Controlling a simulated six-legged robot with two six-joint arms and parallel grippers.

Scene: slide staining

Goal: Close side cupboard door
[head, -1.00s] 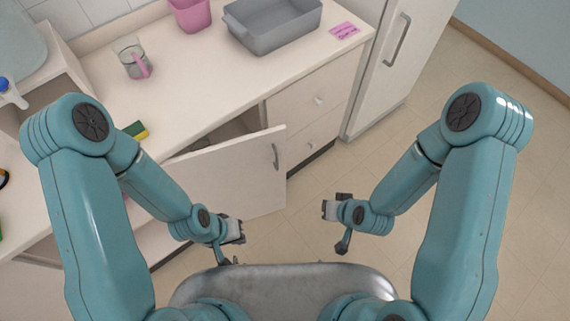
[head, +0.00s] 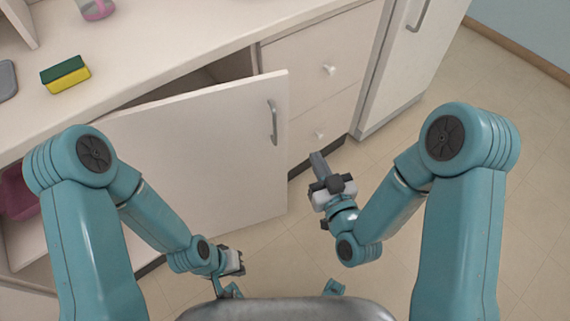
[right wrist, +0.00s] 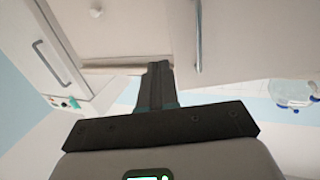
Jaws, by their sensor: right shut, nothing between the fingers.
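The side cupboard door (head: 200,165) stands ajar in the head view, swung out from the white counter with a dark gap behind its top edge. Its grey bar handle (head: 272,122) is near the free edge; a bar handle also shows at the top of the right wrist view (right wrist: 198,38). My right gripper (head: 318,160) is shut and empty, just right of the door's free edge and apart from the handle. In the right wrist view its closed fingers (right wrist: 155,85) point up the picture. My left gripper (head: 236,262) is low in front of the door; its jaws are too small to judge.
Drawers (head: 322,68) with round knobs lie right of the cupboard opening. A tall white cabinet (head: 405,60) stands farther right. A yellow and green sponge (head: 66,75) and a cup (head: 96,8) are on the counter. Open floor (head: 530,180) lies to the right.

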